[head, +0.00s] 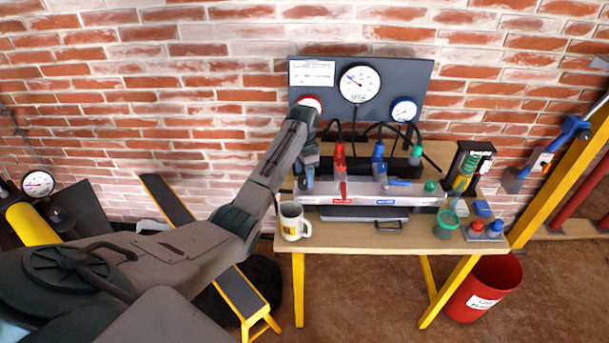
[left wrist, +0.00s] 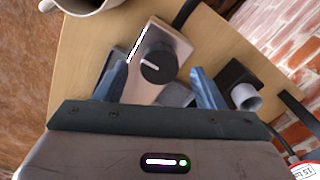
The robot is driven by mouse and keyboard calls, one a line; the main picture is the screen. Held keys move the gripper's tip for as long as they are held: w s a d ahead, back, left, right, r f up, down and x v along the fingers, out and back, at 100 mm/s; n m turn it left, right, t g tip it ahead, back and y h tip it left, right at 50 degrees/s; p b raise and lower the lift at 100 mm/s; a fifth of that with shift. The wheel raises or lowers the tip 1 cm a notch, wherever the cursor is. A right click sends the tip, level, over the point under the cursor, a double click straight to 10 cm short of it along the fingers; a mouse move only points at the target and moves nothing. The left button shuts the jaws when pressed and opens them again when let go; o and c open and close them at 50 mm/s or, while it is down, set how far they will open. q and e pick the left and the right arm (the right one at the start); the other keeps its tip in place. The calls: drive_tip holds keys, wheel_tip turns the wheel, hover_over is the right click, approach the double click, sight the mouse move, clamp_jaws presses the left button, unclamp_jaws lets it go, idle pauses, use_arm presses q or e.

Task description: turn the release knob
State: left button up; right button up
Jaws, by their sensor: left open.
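The release knob (left wrist: 157,63) shows in the left wrist view as a round black knob with a white mark, on a pale metal block (left wrist: 172,48). My left gripper (left wrist: 158,85) is open, with one blue finger to each side of the knob in the picture. Whether the fingers touch it I cannot tell. In the head view the left gripper (head: 308,178) points down at the left end of the grey manifold (head: 350,212) on the bench. The gripper hides the knob there. My right gripper is in neither view.
A white mug (head: 291,222) stands at the bench's front left corner, close to my left gripper. Red and blue levers (head: 340,172) rise along the manifold. A gauge panel (head: 420,75) stands behind. A red bin (head: 485,285) is on the floor at right.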

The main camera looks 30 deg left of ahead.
use_arm(q)
wheel_tip(320, 180, down, 2)
drive_tip(key=shift+f, duration=0.1)
drive_tip(key=c, duration=0.7)
drive_tip(key=shift+c, duration=1.4)
drive_tip(key=shift+n+p, duration=0.3)
drive_tip(key=shift+p, duration=0.2)
drive_tip(key=shift+d+r+n+p, duration=0.1)
drive_tip(key=shift+r+n+p, duration=0.1)
drive_tip(key=shift+n+p, duration=0.4)
drive_tip(key=n+p, duration=0.2)
drive_tip(key=shift+r+p, duration=0.1)
drive_tip(key=shift+p, duration=0.25)
drive_tip(key=n+p, duration=0.3)
drive_tip(key=shift+n, duration=0.4)
drive_tip(key=n+p, duration=0.3)
drive_tip(key=n, duration=0.2)
drive_tip(key=n+p, duration=0.1)
drive_tip(key=n, duration=0.2)
drive_tip(key=shift+w+f+n+p, duration=0.1)
drive_tip(key=shift+f+n+p, duration=0.15)
drive_tip(key=shift+n, duration=0.85)
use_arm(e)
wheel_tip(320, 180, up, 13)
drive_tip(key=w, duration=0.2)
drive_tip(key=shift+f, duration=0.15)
use_arm(q)
drive_tip(key=shift+n, duration=0.3)
